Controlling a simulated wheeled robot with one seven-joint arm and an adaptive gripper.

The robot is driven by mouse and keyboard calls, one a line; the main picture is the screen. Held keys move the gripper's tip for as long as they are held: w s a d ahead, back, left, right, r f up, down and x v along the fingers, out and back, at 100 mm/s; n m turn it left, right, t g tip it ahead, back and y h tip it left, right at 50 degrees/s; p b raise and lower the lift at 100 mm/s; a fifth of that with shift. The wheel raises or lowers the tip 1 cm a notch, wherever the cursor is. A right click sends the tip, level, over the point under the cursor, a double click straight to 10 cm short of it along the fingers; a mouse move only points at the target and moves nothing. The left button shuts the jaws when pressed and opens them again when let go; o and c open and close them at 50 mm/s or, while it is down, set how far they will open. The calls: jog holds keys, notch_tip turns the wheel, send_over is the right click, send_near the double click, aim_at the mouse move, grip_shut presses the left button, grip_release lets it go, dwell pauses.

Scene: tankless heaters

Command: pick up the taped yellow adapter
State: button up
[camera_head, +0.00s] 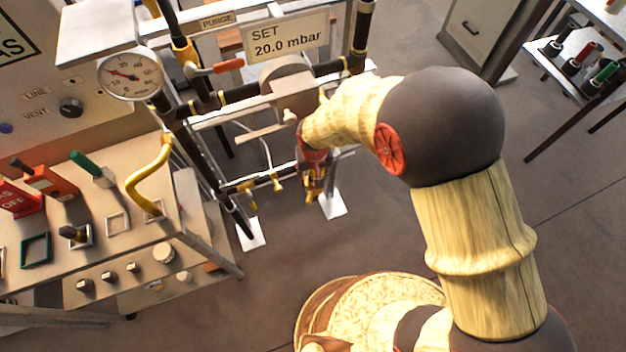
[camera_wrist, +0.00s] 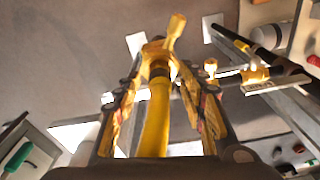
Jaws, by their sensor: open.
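A yellow fitting with a dark band (camera_wrist: 158,72) stands out between my fingers in the wrist view. A yellow lever-like piece tops it, and a yellow tube runs from it toward my palm. It looks like the taped adapter, but I cannot be sure. My gripper (camera_wrist: 161,88) is open, with one finger on each side of this piece; I cannot tell whether either finger touches it. In the head view my gripper (camera_head: 314,186) is small, low in front of the pipe frame, and partly hidden by my wrist.
The pipe frame (camera_head: 240,92) carries a gauge (camera_head: 130,75) and a "SET 20.0 mbar" sign (camera_head: 287,37). Smaller yellow fittings (camera_head: 277,183) sit on its lower rail. Floor at right is clear.

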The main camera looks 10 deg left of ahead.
jog(key=shift+c, duration=0.6)
grip_shut()
jog(key=shift+r, duration=0.1)
